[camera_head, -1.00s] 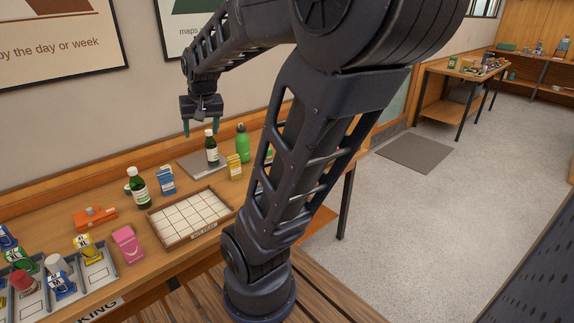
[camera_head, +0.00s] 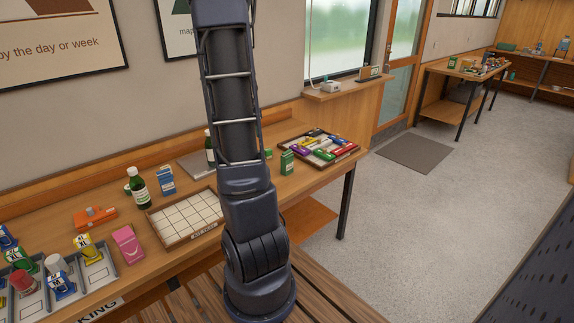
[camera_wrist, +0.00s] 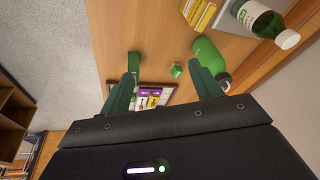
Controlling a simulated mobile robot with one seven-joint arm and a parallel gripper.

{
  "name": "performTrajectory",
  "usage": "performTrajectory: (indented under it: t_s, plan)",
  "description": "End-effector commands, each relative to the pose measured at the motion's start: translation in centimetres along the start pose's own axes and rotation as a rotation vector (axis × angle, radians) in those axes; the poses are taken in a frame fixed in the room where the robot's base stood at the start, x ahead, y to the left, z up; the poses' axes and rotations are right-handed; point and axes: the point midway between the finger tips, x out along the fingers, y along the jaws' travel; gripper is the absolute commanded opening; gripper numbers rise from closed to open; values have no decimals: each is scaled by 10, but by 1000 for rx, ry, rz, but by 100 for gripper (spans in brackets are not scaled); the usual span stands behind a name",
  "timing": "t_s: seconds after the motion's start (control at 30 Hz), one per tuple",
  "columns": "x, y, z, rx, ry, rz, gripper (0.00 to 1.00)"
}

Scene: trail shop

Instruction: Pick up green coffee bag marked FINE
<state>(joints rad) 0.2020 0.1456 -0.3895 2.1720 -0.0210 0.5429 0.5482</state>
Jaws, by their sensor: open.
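A small green pack (camera_head: 287,162) stands upright on the wooden table, by the near left corner of a tray of coloured packs. A smaller green item (camera_head: 268,153) shows just left of it, partly behind my arm. I cannot read FINE on either. In the wrist view a green pack (camera_wrist: 134,64) is beyond the left finger, and a small green item (camera_wrist: 177,70) lies between the fingertips' lines. My gripper (camera_wrist: 164,80) is open and empty, above the table and apart from these things. It is out of the head view.
The tray (camera_head: 337,158) holds several coloured packs. A green bottle (camera_wrist: 209,62) is close to the right finger in the wrist view, with a white-capped bottle (camera_wrist: 262,18) and yellow boxes (camera_wrist: 199,14) beyond. A gridded tray (camera_head: 151,221) and orange item (camera_head: 95,216) lie further left.

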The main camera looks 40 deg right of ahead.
Motion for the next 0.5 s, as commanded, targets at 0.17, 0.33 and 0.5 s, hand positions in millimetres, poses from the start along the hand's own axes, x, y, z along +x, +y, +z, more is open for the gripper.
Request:
performTrajectory:
  t_s: [0.17, 0.33, 0.5]
  plan:
    - [51, 26, -40, 115, 30, 72, 64]
    - [95, 54, -74, 213, 68, 135, 64]
    - [127, 79, -97, 283, 103, 182, 64]
